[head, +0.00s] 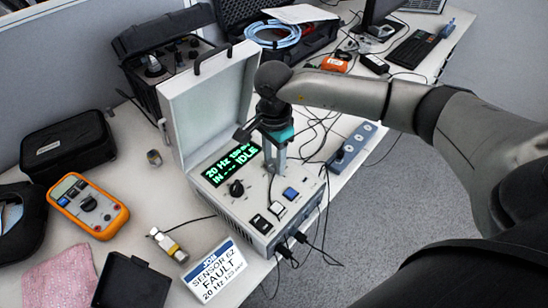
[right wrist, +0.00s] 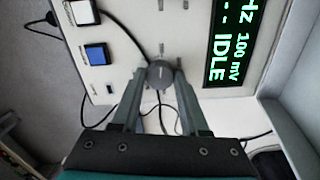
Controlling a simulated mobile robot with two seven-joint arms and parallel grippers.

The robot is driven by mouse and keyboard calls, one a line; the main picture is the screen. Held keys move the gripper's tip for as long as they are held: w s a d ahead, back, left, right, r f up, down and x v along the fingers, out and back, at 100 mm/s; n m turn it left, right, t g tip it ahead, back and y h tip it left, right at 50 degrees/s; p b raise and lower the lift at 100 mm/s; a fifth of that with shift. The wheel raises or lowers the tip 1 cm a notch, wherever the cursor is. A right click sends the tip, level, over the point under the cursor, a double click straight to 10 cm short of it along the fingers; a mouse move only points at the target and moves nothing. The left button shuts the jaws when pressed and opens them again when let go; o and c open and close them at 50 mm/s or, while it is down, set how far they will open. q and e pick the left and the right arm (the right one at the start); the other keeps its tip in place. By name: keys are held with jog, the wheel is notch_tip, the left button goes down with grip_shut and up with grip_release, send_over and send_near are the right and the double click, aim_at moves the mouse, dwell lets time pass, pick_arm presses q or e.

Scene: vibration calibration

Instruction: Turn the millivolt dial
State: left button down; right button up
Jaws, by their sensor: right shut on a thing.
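The calibrator box (head: 258,215) stands on the table with its grey lid open. Its green display (head: 230,163) shows 20 Hz, a millivolt value and IDLE; the right wrist view's display (right wrist: 230,45) reads 100 mv. My right gripper (head: 273,172) points down at the panel. In the right wrist view, its fingers (right wrist: 160,80) are shut on a round grey dial (right wrist: 160,73), likely the millivolt dial. The gripper hides this dial in the head view. A black knob (head: 236,188) sits nearer the display, free of the gripper. My left gripper is not in view.
A white button and a blue button (head: 290,193) sit beside the gripper. A sensor (head: 167,243) on a cable and a job card (head: 213,272) lie in front. An orange multimeter (head: 88,205) is at left. A power strip (head: 351,148) and cables lie at right.

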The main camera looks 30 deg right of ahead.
grip_shut()
jog(key=shift+m, duration=1.1)
jog(key=o, duration=0.6)
grip_release()
